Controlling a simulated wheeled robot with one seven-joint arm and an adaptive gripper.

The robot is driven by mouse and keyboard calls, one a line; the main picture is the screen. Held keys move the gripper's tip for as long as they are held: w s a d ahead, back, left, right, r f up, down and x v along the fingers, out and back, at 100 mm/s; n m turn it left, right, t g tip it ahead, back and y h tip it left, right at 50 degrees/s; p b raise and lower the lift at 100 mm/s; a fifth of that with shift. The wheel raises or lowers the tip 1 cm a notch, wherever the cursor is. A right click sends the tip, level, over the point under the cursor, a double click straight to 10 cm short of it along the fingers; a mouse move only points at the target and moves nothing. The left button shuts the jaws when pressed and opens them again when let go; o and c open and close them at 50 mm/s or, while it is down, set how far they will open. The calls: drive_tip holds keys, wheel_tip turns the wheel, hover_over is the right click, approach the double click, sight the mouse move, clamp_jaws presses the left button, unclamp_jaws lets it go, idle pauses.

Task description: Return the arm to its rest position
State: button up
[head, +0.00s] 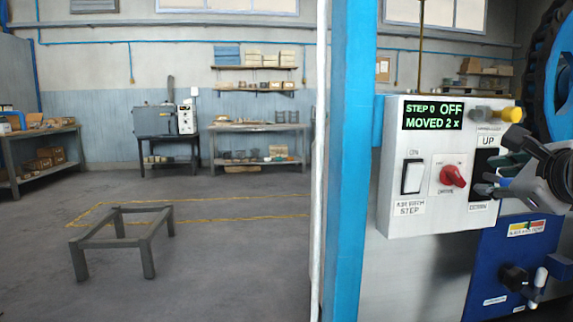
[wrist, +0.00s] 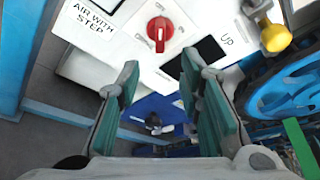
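My gripper (head: 492,178) is at the right of the head view, in front of the right side of a white control box (head: 403,222). In the wrist view my gripper (wrist: 158,92) shows two green-padded fingers spread wide apart, with nothing between them. The box carries a red rotary knob (head: 453,176), which also shows in the wrist view (wrist: 158,30). A white rocker switch (head: 412,176) sits left of the knob. A dark slot marked UP and DOWN is partly hidden behind my gripper. The display reads "STEP 0 OFF, MOVED 2 x".
A yellow knob (head: 512,114) sticks out at the box's upper right. A blue post (head: 350,160) stands left of the box. A large blue wheel (wrist: 285,92) is close to my gripper's right. A low grey frame (head: 122,235) stands on open floor at left.

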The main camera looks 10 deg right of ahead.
drive_tip(key=shift+s+a+r, duration=0.1)
drive_tip(key=shift+s, duration=0.25)
drive_tip(key=s+a+f+n+g+y, duration=0.2)
drive_tip(key=s+a+f+n+y, duration=0.15)
drive_tip(key=a+n, duration=0.35)
drive_tip(key=s+a+f+n+g+y, duration=0.2)
drive_tip(key=a+f+n, duration=0.25)
drive_tip(key=a, duration=0.45)
drive_tip(key=s+a+f+n+g+y, duration=0.2)
drive_tip(key=a+f+n+y, duration=0.1)
drive_tip(key=a+n, duration=0.4)
drive_tip(key=s+d+f+n+g+h, duration=0.1)
drive_tip(key=s+f+n+g+h, duration=0.1)
drive_tip(key=s+f+n+g, duration=0.3)
drive_tip(key=s+f+n+h, duration=0.1)
drive_tip(key=s+n, duration=0.1)
drive_tip(key=s, duration=0.5)
drive_tip(key=s+d+f+n+g+h, duration=0.1)
drive_tip(key=s+f+n+g+h, duration=0.2)
drive_tip(key=s, duration=0.4)
wheel_tip(320, 180, up, 37)
drive_tip(key=t+y+p, duration=0.1)
drive_tip(key=t+p, duration=0.3)
drive_tip(key=p, duration=3.1)
drive_tip(key=shift+w+n+p, duration=0.25)
drive_tip(key=shift+n+p, duration=0.05)
drive_tip(key=shift+n, duration=0.05)
